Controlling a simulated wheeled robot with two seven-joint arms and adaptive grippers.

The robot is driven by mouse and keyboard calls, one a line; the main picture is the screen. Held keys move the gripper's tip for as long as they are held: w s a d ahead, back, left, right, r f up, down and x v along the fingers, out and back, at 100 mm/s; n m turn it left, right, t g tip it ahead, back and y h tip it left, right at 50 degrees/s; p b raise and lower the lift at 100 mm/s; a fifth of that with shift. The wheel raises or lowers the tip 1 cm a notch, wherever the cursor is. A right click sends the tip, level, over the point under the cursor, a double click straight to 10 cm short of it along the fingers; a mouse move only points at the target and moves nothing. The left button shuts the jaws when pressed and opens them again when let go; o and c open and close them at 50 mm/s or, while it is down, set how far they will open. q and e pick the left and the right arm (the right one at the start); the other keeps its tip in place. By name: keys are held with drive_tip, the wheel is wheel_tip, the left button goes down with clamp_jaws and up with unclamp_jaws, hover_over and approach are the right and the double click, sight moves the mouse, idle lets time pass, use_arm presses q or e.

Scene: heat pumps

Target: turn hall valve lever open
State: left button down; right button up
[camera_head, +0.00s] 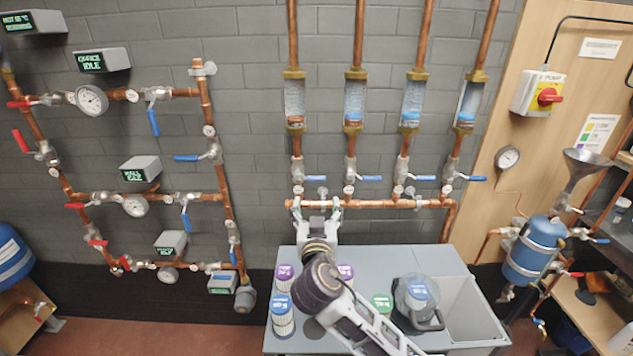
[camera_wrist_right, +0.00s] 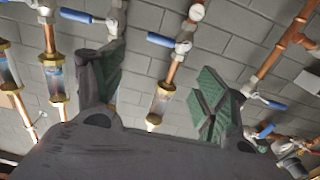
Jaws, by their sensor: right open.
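The hall display box (camera_head: 140,169) hangs on the left pipework, its green text reading like HALL and a blurred second line. On the pipe branch below it sit a round gauge (camera_head: 135,205), a red lever (camera_head: 76,206) at the left and a blue lever (camera_head: 185,218) hanging down at the right. I cannot tell for sure which one is the hall lever. My right gripper (camera_head: 317,208) is open and empty, in front of the wall right of this branch, near the copper manifold's left end. Its spread fingers also show in the wrist view (camera_wrist_right: 160,75). My left gripper is out of view.
Several sight-glass tubes (camera_head: 354,100) and blue-lever valves (camera_head: 371,178) rise from the copper manifold (camera_head: 385,204). A grey cart (camera_head: 466,268) with canisters and a jug (camera_head: 417,302) stands below. Bare wall (camera_head: 255,150) lies between the two pipe groups.

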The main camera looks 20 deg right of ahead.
sight(317, 177)
drive_tip(key=p+x, duration=0.2)
drive_tip(key=x, duration=0.9)
drive_tip(key=shift+w+d, duration=0.1)
drive_tip(key=shift+w, duration=0.25)
drive_tip(key=shift+w+d+p, duration=0.2)
drive_tip(key=shift+w+p, duration=0.1)
drive_tip(key=shift+w, duration=0.3)
drive_tip(key=shift+w+d, duration=0.1)
drive_tip(key=shift+w, duration=0.3)
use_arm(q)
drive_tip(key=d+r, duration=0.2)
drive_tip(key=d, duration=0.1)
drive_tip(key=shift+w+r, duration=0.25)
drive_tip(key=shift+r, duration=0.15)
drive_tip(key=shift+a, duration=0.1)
use_arm(e)
drive_tip(key=shift+f, duration=0.1)
drive_tip(key=c, duration=1.3)
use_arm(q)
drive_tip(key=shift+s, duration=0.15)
use_arm(e)
drive_tip(key=shift+w+d, duration=0.1)
